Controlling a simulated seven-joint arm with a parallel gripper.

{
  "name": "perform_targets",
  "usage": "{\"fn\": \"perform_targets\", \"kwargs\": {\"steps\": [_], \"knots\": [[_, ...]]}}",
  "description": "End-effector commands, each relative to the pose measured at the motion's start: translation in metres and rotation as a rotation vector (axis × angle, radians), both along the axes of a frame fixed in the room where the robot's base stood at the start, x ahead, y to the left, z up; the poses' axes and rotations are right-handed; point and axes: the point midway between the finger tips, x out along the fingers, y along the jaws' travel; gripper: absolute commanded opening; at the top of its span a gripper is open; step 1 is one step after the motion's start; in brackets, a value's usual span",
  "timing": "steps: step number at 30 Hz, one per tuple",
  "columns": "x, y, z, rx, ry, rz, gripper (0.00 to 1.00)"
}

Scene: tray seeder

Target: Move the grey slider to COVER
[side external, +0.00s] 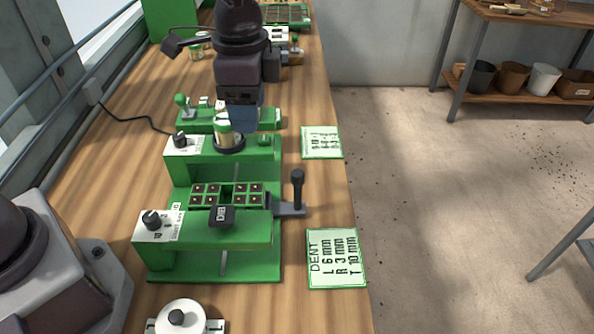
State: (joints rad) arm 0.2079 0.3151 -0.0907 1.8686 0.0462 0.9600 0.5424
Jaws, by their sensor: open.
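A small grey piece with a green knob (182,103) stands at the left end of a low green rail (265,119) behind the main machine; it looks like the grey slider. Small pale labels (205,102) beside it are too small to read, so I cannot tell which one says COVER. My gripper (243,118) points down above the rail's right part, to the right of the knob and apart from it. It is open with nothing visible in it. Its fingertips are partly hidden near a white and green cylinder.
The white and green cylinder (222,132) stands on the green machine (265,160). In front are a seed tray (226,188), a black lever (297,185), a DENT block (221,216) and dials (152,218). Cards (336,259) lie at the bench's right edge. A cable runs at left.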

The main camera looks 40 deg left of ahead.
Motion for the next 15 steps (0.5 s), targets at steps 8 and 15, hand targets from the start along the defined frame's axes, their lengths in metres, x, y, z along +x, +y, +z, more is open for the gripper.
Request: {"fn": "perform_targets", "kwargs": {"steps": [8,15], "knots": [[0.056,-0.039,-0.034,-0.012,0.025,-0.498,0.52],[0.062,-0.039,-0.025,-0.007,0.007,-0.698,0.52]]}}
